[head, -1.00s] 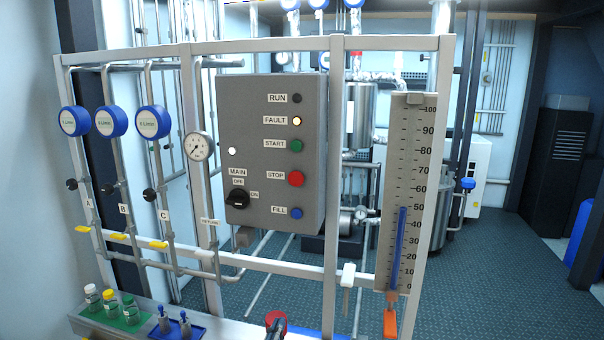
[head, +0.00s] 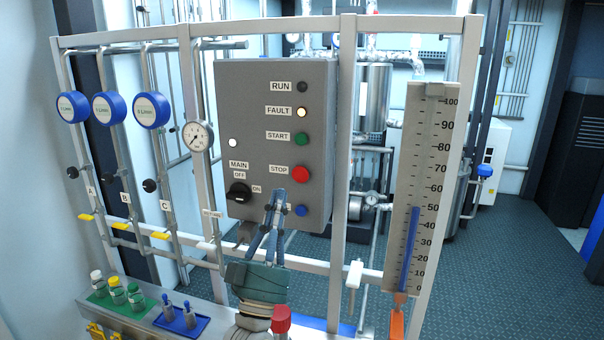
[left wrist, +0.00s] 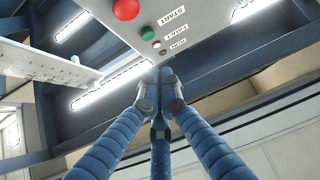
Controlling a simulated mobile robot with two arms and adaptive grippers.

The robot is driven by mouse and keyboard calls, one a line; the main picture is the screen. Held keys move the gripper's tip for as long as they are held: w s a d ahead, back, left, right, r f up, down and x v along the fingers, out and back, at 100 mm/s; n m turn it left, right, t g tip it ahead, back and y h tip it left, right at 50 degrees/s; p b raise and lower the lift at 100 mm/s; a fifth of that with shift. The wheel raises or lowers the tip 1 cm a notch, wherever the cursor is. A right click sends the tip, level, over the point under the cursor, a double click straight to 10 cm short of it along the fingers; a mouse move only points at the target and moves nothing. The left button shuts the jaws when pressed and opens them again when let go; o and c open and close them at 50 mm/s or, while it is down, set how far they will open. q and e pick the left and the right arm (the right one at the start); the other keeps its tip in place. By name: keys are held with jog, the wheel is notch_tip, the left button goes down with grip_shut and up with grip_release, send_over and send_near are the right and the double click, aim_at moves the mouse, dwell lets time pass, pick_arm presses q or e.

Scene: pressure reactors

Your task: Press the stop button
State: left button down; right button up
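The red stop button (head: 300,174) sits on the grey control box (head: 235,110), right of its STOP label, below the green start button (head: 301,139) and above the blue fill button (head: 300,210). My left gripper (head: 277,200) is in front of the lower part of the box, below and left of the stop button. Its blue fingers are drawn together at the tips with nothing between them. In the left wrist view the fingertips (left wrist: 160,75) meet below the box, and the red button (left wrist: 126,9) shows at the top, apart from them. My right gripper is not in view.
A black main switch (head: 239,192) is at the box's lower left. A metal frame carries blue regulators (head: 152,109) at left and a scale with a blue column (head: 411,250) at right. Vials (head: 116,290) stand on a ledge below.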

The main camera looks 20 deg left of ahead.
aim_at(301, 174)
pick_arm(q)
jog(key=w+b, duration=0.4)
jog(key=w, duration=0.4)
jog(key=shift+w+d, duration=0.15)
jog(key=shift+w, duration=0.25)
dwell(1.2)
jog(key=shift+w+b, duration=0.15)
jog(key=shift+b, duration=0.25)
jog(key=shift+w, duration=0.3)
